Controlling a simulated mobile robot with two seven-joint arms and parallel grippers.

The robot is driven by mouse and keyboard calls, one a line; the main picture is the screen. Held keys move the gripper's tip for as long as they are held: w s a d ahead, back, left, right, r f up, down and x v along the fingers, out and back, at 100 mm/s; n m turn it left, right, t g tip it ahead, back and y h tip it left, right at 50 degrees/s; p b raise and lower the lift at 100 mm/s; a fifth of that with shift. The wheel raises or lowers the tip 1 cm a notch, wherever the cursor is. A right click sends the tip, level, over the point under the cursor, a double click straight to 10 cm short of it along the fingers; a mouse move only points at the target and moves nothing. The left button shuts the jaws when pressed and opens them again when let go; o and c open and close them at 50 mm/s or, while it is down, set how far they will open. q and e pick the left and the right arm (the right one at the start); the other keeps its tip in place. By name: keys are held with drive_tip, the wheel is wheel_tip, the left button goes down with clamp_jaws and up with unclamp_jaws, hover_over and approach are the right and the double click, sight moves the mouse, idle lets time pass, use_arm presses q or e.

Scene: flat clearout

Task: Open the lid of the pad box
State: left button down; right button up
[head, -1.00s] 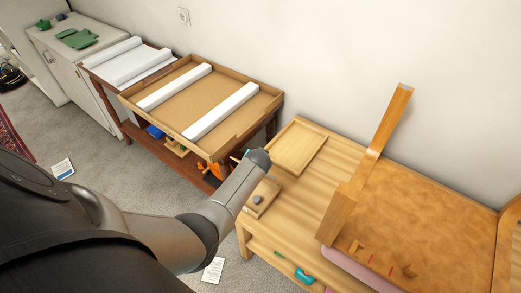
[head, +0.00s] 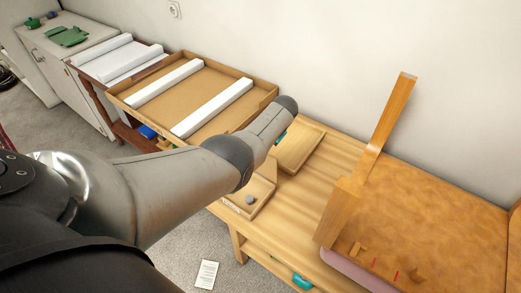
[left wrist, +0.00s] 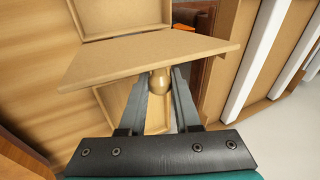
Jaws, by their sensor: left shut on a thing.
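My left gripper (left wrist: 160,80) is shut on the round, brass-coloured knob (left wrist: 159,84) of a flat wooden lid (left wrist: 135,52) in the left wrist view. The lid is raised and tilted, seen nearly edge-on. Part of a shallow wooden box (left wrist: 110,94) shows below it. In the head view a small open wooden box (head: 266,199), with a small grey round thing inside, stands at the table's left front corner; it seems to be the pad box. My right gripper is not in view.
A shallow wooden tray (head: 301,151) lies just behind the box. A cardboard tray (head: 262,91) with white bars stands at the left. Bare table (head: 300,205) lies between.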

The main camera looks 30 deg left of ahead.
use_arm(q)
drive_tip(key=shift+s+f, duration=0.15)
drive_tip(key=shift+f, duration=0.1)
idle(0.3)
drive_tip(key=c, duration=1)
unclamp_jaws()
drive_tip(key=o, duration=0.4)
drive_tip(key=shift+r, duration=0.2)
drive_tip(key=shift+c, duration=0.2)
drive_tip(key=shift+r, duration=0.1)
